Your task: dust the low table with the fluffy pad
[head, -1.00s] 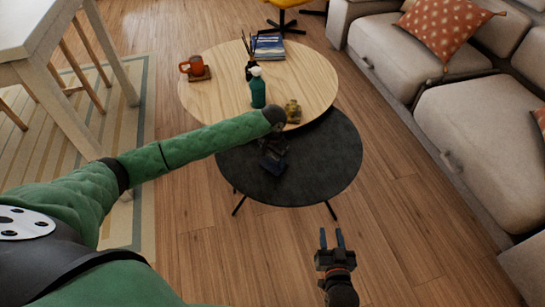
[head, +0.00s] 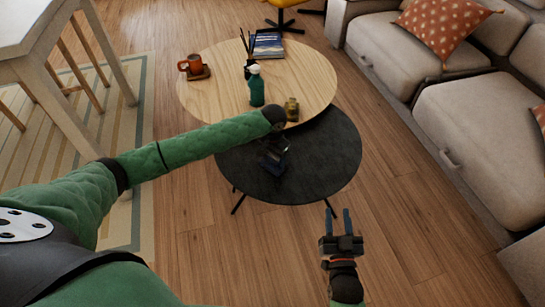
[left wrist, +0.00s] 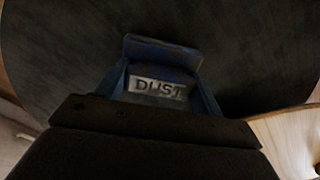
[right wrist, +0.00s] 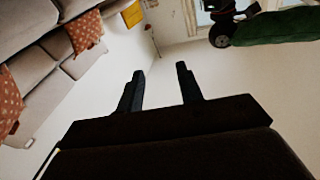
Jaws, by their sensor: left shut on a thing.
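The dark round low table (head: 330,158) stands beside and partly beneath a wooden round table. My left gripper (head: 273,155) is over the dark table, shut on a dark blue block labelled "DUST" (left wrist: 157,87), which I take to be the pad's handle. The dark tabletop (left wrist: 255,60) fills most of the left wrist view behind it. The fluffy underside is hidden, and I cannot tell whether it touches the tabletop. My right gripper (head: 338,220) is open and empty, in front of the dark table above the floor.
The wooden table (head: 215,95) holds an orange mug (head: 191,64), a green bottle (head: 256,88), a small brass-coloured object (head: 291,109) and a book (head: 268,45). A sofa (head: 480,120) stands to the right, a white table (head: 35,35) to the left. The floor in front is clear.

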